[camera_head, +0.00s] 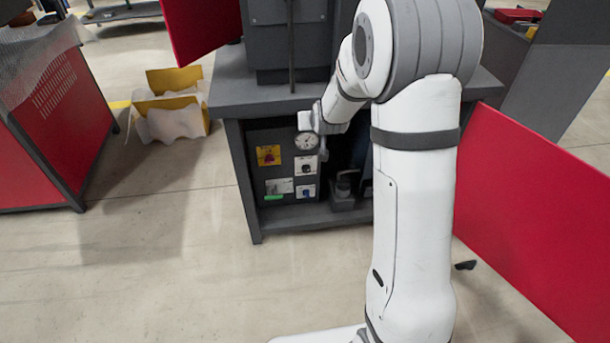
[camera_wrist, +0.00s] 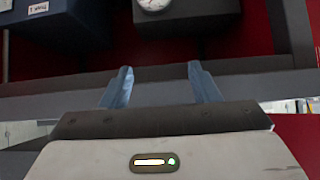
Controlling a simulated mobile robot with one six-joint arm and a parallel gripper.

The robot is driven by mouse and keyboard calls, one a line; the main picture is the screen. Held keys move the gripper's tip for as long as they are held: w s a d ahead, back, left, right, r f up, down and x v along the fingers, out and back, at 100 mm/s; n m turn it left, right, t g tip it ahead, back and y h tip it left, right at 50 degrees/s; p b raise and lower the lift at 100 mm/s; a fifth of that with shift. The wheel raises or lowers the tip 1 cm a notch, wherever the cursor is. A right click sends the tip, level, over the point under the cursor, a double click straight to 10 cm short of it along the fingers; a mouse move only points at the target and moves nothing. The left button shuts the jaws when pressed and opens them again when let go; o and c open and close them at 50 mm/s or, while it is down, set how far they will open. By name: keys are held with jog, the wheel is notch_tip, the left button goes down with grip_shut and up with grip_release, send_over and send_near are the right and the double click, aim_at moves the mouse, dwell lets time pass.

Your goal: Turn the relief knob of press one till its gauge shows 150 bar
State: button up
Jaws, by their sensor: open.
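A grey press stand holds a dark control panel (camera_head: 285,172) under its top in the head view. A round white gauge (camera_head: 306,141) sits at the panel's upper right; its reading is too small to tell. Below it are two pale plates with a dark knob (camera_head: 307,167) and a second knob (camera_head: 306,191); I cannot tell which is the relief knob. In the wrist view, my gripper (camera_wrist: 160,66) is open and empty, and the gauge (camera_wrist: 153,4) is cut off at the top.
The panel also has a red and yellow switch (camera_head: 268,155) and a green strip (camera_head: 273,197). A dark unit (camera_head: 345,188) stands right of the panel. Red panels flank the press.

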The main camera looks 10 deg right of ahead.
jog(key=w+f+t+b, duration=0.2)
jog(key=w+f+b, duration=0.25)
jog(key=f, duration=0.55)
jog(key=w+f+t+b, duration=0.1)
jog(key=w+f+b, duration=0.3)
jog(key=f, duration=0.5)
jog(key=t+h+b, duration=0.1)
jog(key=t+b, duration=0.4)
jog(key=b, duration=0.3)
send_near(307, 171)
jog(key=w+b, duration=0.2)
jog(key=w, duration=0.4)
jog(key=shift+w, duration=0.25)
jog(key=shift+w+d+r, duration=0.1)
jog(key=shift+w+r, duration=0.05)
jog(key=shift+w, duration=0.5)
jog(key=shift+c, duration=0.6)
jog(key=c, duration=0.9)
jog(key=shift+n+b, duration=0.5)
jog(key=shift+b, duration=0.3)
jog(key=shift+n+b, duration=0.35)
jog(key=shift+n, duration=0.55)
